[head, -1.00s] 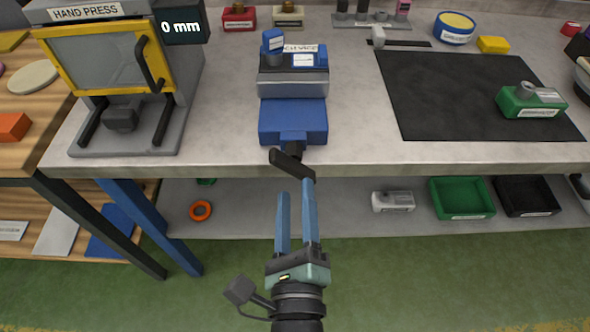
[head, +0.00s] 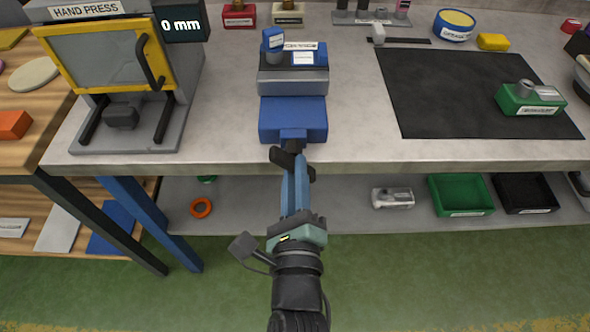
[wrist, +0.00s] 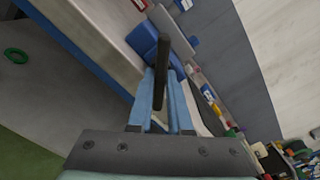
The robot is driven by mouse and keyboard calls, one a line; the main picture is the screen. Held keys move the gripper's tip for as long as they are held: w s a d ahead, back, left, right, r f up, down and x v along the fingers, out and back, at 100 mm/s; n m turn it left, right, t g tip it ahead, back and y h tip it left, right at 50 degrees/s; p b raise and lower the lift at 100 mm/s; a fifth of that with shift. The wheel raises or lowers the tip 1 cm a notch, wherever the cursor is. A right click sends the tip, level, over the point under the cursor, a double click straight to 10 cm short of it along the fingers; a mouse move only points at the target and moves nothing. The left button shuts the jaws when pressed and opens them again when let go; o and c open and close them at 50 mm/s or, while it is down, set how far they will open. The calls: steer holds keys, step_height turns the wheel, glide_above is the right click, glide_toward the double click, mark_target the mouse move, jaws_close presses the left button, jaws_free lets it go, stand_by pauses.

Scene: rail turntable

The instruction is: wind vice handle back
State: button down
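The blue vice (head: 293,118) stands at the front edge of the grey bench, with a white label and a small blue block on top. Its dark bar handle (head: 279,157) sticks out at the front, just over the bench edge, and lies tilted, its right end lower. My gripper (head: 294,172) reaches up to it from below. In the wrist view the blue fingers (wrist: 162,85) lie close on both sides of the black handle (wrist: 162,60), shut on it. The fingers hide the middle of the handle in the head view.
A hand press (head: 110,80) reading 0 mm stands left of the vice. A black mat (head: 470,95) with a green block (head: 530,98) lies to the right. Below, a shelf holds an orange ring (head: 201,208), a green bin (head: 461,195) and a black bin (head: 524,193).

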steer(key=shift+n, duration=0.3)
steer(key=n+p, duration=0.2)
steer(key=n, duration=0.7)
steer(key=n+p, duration=0.2)
steer(key=n, duration=0.7)
steer(key=n+p, duration=0.2)
steer(key=n, duration=0.7)
steer(key=shift+a+r, duration=0.15)
steer(key=shift+r, duration=0.1)
steer(key=n, duration=0.6)
steer(key=shift+p, duration=0.4)
steer(key=n, duration=0.5)
steer(key=shift+a+f, duration=0.1)
steer(key=n, duration=0.5)
steer(key=shift+n, duration=0.3)
steer(key=c, duration=0.8)
jaws_free()
steer(key=shift+c, duration=0.2)
